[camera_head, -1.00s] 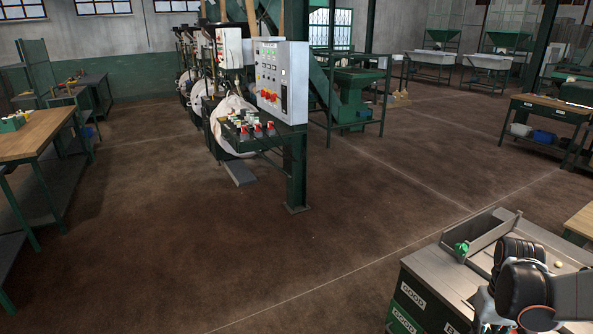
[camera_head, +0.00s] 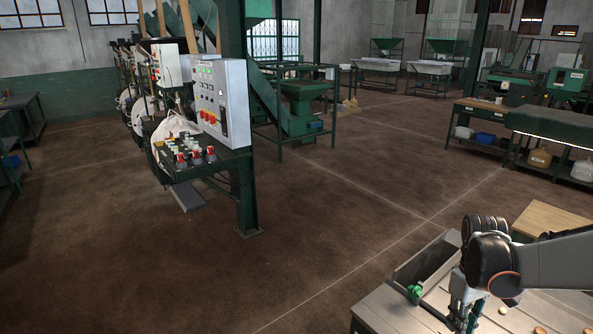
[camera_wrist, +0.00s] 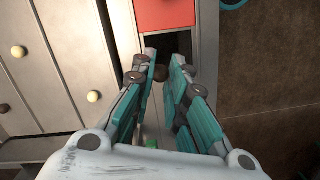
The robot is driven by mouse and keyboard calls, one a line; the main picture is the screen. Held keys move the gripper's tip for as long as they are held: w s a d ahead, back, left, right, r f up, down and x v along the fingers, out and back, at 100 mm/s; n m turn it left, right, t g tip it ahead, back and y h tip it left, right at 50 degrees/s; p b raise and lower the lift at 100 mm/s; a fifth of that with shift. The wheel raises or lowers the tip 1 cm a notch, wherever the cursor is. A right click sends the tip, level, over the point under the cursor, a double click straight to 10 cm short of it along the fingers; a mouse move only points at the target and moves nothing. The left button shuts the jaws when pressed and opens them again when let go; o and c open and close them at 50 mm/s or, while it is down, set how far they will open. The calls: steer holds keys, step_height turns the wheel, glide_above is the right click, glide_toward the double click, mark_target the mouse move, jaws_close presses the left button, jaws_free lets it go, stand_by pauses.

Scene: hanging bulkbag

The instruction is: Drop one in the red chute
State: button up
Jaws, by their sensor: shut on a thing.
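My gripper (camera_wrist: 166,62) points at a red panel (camera_wrist: 166,14) with a dark opening just below it, in the wrist view. I take this as the red chute; its inside is hidden in shadow. The fingers are partly closed, and a small brown round thing (camera_wrist: 161,73) shows dimly between them, near the tips. Loose small round things lie on the pale table to the left: a cream one (camera_wrist: 18,52), another cream one (camera_wrist: 93,96) and a dark brown one (camera_wrist: 4,108). In the head view my gripper (camera_head: 466,322) is low over the sorting table (camera_head: 388,308).
A green knob (camera_head: 415,291) stands at the sorting table's back edge. A control panel (camera_head: 222,98) on a green post is at the left. A wooden-topped table (camera_head: 545,220) stands behind my arm. Open brown floor (camera_head: 330,230) lies between.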

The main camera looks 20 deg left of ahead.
steer(key=shift+s+f+b, duration=0.15)
steer(key=shift+f+b, duration=0.2)
steer(key=shift+f, duration=0.15)
step_height(320, 180, down, 5)
steer(key=b, duration=0.3)
steer(key=shift+r, duration=0.1)
steer(key=o, duration=0.7)
steer(key=shift+r, duration=0.1)
steer(key=r, duration=0.4)
steer(key=w+r, duration=0.1)
steer(key=r, duration=0.2)
steer(key=a+r, duration=0.1)
steer(key=r, duration=0.3)
steer(key=shift+w+r, duration=0.15)
steer(key=shift+r, duration=0.2)
